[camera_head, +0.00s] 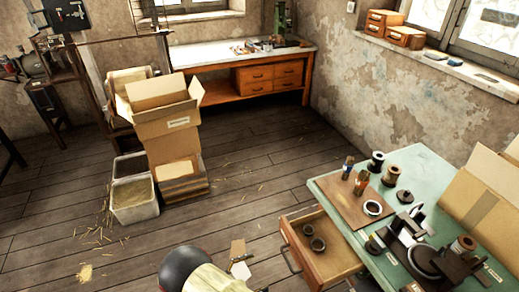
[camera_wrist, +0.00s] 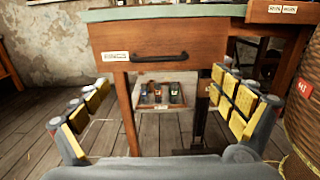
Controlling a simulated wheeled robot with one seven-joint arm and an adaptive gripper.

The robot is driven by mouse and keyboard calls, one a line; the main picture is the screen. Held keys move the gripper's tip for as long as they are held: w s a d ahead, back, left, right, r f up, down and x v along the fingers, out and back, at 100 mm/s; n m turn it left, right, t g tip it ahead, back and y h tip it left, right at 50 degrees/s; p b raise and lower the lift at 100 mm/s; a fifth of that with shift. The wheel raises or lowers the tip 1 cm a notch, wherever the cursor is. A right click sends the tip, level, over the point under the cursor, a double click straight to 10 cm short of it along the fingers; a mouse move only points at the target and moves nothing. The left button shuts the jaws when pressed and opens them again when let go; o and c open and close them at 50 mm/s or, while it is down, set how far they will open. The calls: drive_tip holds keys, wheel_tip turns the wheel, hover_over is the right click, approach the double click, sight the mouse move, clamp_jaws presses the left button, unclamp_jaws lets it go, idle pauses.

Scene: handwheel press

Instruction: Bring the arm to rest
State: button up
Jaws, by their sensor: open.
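My gripper (camera_wrist: 162,112) is in the wrist view with its two padded fingers wide apart and nothing between them. Beyond the fingers is a wooden drawer front (camera_wrist: 165,52) with a black handle, under a pale green table top (camera_wrist: 165,13). The fingers look clear of the drawer. In the head view, part of my arm (camera_head: 205,280) shows at the bottom edge as a dark dome and a cream section. I cannot make out the gripper's fingers there.
The green table (camera_head: 430,170) at right holds a black device (camera_head: 425,255), spools and a cardboard box (camera_head: 485,195). Its drawer (camera_head: 322,262) stands open. Cardboard boxes (camera_head: 165,125) and a pale bin (camera_head: 135,205) stand left of centre. The floor (camera_head: 240,175) between is mostly free.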

drive_tip(key=s+d+f+m+g+y, duration=0.1)
drive_tip(key=s+d+m+g+y, duration=0.25)
drive_tip(key=s+g, duration=0.4)
drive_tip(key=s+d+r+m+y, duration=0.2)
drive_tip(key=r+m+y, duration=0.35)
drive_tip(key=r, duration=0.55)
drive_tip(key=s+d+r+m+y, duration=0.2)
drive_tip(key=r+m+y, duration=0.35)
drive_tip(key=r, duration=0.55)
drive_tip(key=s+d+r+m+t+y, duration=0.1)
drive_tip(key=d+r+m+t, duration=0.2)
drive_tip(key=d+r, duration=0.3)
drive_tip(key=s+d+r+m+t+y, duration=0.1)
drive_tip(key=d+r+m, duration=0.4)
drive_tip(key=r, duration=0.8)
drive_tip(key=shift+s+d+t, duration=0.7)
drive_tip(key=shift+s+t, duration=0.1)
drive_tip(key=shift+t, duration=0.35)
